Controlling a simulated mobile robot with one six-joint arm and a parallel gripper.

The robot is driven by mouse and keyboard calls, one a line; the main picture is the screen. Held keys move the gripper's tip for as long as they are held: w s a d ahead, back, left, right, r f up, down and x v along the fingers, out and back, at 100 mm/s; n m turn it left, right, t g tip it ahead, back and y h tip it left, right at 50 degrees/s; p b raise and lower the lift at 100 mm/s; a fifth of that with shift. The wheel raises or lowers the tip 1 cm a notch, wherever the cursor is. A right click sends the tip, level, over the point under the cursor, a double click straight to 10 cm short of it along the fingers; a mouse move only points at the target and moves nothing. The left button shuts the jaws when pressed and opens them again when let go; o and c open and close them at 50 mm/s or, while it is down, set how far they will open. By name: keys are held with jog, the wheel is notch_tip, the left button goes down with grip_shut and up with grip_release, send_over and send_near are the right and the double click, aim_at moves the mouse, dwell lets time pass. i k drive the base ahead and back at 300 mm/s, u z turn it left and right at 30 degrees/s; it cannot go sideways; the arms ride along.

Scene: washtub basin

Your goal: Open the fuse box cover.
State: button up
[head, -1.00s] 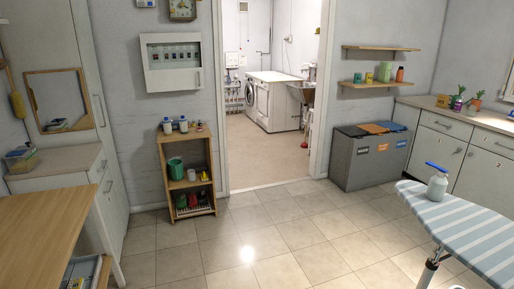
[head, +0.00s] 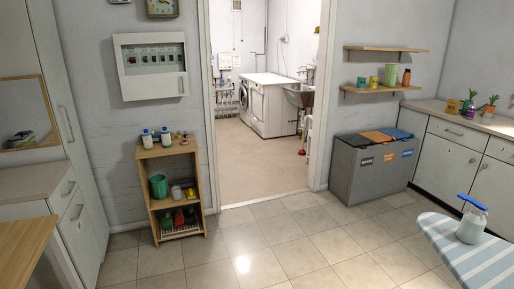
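The fuse box (head: 152,67) is a white, shallow box on the wall left of the doorway, above a small wooden shelf unit. A row of breakers (head: 153,56) shows through a window in its cover (head: 153,86). A small dark handle (head: 181,86) sits at the cover's lower right. The cover looks closed. My gripper is in no view.
The wooden shelf unit (head: 145,207) stands under the fuse box with bottles on top. A wooden table (head: 22,246) is at the lower left, an ironing board (head: 455,247) at the lower right, and a grey bin (head: 345,182) right of the doorway. The tiled floor between is clear.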

aim_at(160, 85)
jog(key=u, duration=0.2)
jog(key=i, duration=1.65)
jog(key=u, duration=0.75)
jog(key=i, duration=0.6)
jog(key=u, duration=1.15)
jog(key=i, duration=0.95)
jog(key=u, duration=0.55)
